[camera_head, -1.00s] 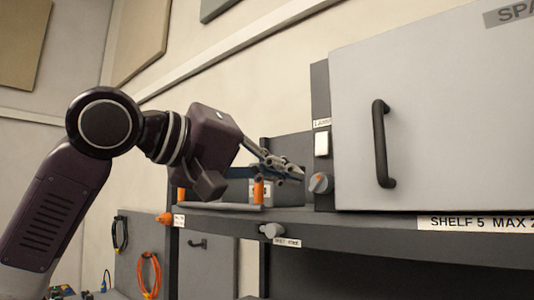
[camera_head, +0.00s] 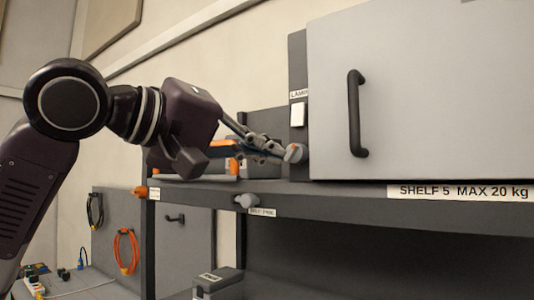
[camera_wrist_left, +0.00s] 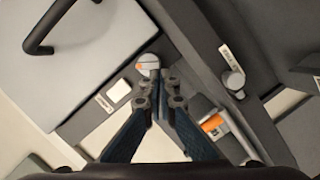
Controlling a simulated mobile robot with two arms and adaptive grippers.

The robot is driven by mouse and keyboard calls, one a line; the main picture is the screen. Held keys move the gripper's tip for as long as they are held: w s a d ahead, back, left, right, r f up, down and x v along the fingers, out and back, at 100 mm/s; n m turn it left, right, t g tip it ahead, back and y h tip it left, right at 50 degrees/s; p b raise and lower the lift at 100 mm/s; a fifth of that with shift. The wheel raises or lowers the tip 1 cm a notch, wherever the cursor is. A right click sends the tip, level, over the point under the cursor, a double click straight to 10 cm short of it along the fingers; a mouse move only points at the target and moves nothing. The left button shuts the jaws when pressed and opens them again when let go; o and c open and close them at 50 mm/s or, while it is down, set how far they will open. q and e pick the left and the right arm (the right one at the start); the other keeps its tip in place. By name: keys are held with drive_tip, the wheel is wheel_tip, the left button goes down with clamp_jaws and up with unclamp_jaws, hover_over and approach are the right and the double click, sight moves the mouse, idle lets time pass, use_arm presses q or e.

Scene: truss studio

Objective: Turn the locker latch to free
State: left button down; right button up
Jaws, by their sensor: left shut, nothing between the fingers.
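A round grey knob with an orange mark (camera_head: 295,153), seemingly the locker latch, sits on the dark panel left of the grey locker door (camera_head: 400,90), below a white switch. It also shows in the left wrist view (camera_wrist_left: 148,65), just past my fingertips. My left gripper (camera_head: 278,151) is shut and empty, its tips right at the knob's left side in the head view. In the left wrist view the closed tips (camera_wrist_left: 158,95) lie close to the knob; I cannot tell whether they touch it. My right gripper is not in view.
The door has a black handle (camera_head: 356,112). A white switch (camera_head: 297,114) is above the knob. Another grey knob (camera_head: 246,201) is on the shelf's front edge (camera_head: 330,193). An orange-and-grey case (camera_head: 215,168) stands on the shelf behind my gripper. Cables hang at lower left.

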use_arm(q)
drive_tip(key=n+b, duration=0.1)
drive_tip(key=f+n+b, duration=0.1)
drive_tip(key=b, duration=0.1)
drive_tip(key=shift+s+d+f+h, duration=0.1)
drive_tip(key=shift+d+f+h, duration=0.05)
drive_tip(key=shift+f+h, duration=0.15)
drive_tip(key=n+h+b, duration=0.1)
drive_tip(key=n+b, duration=0.2)
drive_tip(key=shift+s+d+f+n, duration=0.1)
drive_tip(key=shift+n, duration=0.2)
idle(0.5)
